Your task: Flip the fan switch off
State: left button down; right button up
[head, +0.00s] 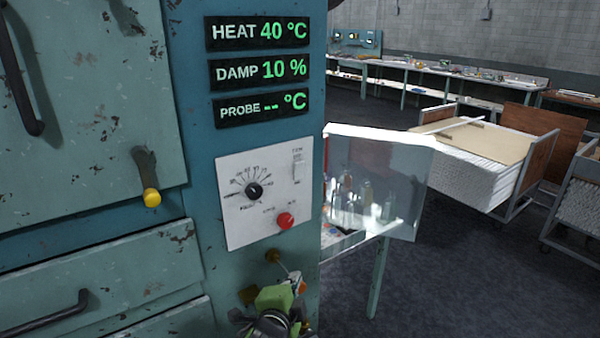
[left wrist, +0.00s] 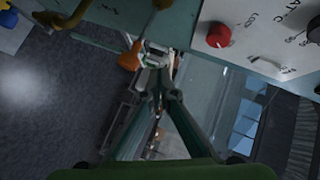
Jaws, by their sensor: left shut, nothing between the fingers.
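The white control panel (head: 240,222) is on the front of the blue-green cabinet. A small pale switch (head: 297,166) sits at its upper right, under a label too small to read surely; it appears to be the fan switch, and I cannot tell its position. My left gripper (head: 299,282) is below the panel, well apart from that switch. In the left wrist view its fingers (left wrist: 153,76) come together at the tips, shut and empty. Part of the panel (left wrist: 262,22) shows there at the upper right. My right gripper is not in view.
Displays (head: 260,70) are above.

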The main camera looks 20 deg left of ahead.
pick_arm(q)
jog(key=w+r+m+t, duration=0.1)
jog(key=r+m+t, duration=0.1)
jog(key=r, duration=0.7)
jog(key=w+r+m+t+y, duration=0.1)
jog(key=w+r+m+t, duration=0.1)
jog(key=r, duration=0.8)
jog(key=shift+w+d+t, duration=0.25)
jog(key=shift+w+t, duration=0.05)
jog(key=p, duration=0.4)
send_near(303, 166)
jog(key=w+d, duration=0.2)
jog(key=w, duration=0.2)
jog(key=a, duration=0.1)
jog(key=w, duration=0.1)
jog(key=a+p, duration=0.1)
jog(key=shift+w+a+r, duration=0.25)
jog(key=shift+w+a, duration=0.15)
